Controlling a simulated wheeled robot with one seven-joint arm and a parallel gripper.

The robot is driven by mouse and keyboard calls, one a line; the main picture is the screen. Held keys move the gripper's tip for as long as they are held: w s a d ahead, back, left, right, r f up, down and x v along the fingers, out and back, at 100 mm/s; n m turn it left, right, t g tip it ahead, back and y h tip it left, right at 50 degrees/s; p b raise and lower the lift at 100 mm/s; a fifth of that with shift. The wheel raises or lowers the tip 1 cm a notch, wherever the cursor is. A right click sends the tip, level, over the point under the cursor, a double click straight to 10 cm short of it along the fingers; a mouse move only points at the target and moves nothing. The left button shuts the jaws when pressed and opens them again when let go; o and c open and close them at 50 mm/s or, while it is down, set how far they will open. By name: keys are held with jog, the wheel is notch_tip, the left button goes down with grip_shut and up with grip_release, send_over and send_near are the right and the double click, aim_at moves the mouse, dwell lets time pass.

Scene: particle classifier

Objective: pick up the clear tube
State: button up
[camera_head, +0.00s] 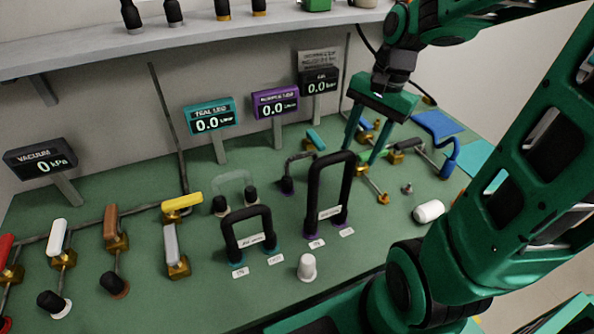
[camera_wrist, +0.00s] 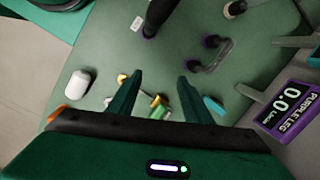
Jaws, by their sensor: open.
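A clear arched tube (camera_head: 234,179) stands on the green bench, behind the short black arch, with its ends in black sockets. A second see-through or greyish tube (camera_head: 299,157) stands partly hidden behind the tall black arch; in the wrist view it appears as a clear loop (camera_wrist: 217,55) between black sockets with purple rings. My gripper (camera_head: 362,156) is open and empty, pointing down above the bench, to the right of both tubes in the head view. In the wrist view its fingers (camera_wrist: 160,78) are apart, with no tube between them.
The tall black arch (camera_head: 347,165) and short black arch (camera_head: 232,226) stand in front of the tubes. Display posts, including the purple one (camera_head: 276,103), stand behind. Brass valves (camera_head: 378,190) lie below my gripper. A white cylinder (camera_head: 429,211) lies at right.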

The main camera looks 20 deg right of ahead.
jog(key=w+a+m, duration=0.1)
jog(key=w+a, duration=0.1)
jog(key=w, duration=0.1)
jog(key=w+a+m+y, duration=0.1)
jog(key=w+a+m, duration=0.1)
jog(key=w+a, duration=0.1)
jog(key=w+a+f+m+y, duration=0.1)
jog(key=w+a+m, duration=0.1)
jog(key=w, duration=0.1)
jog(key=shift+a+f, duration=0.1)
jog(key=shift+a, duration=0.05)
jog(key=shift+w+a+f+y, duration=0.1)
jog(key=shift+a+f+y, duration=0.1)
jog(key=shift+f+y, duration=0.1)
jog(key=x, duration=1)
jog(key=shift+s+a, duration=0.2)
grip_shut()
jog(key=shift+r, duration=0.1)
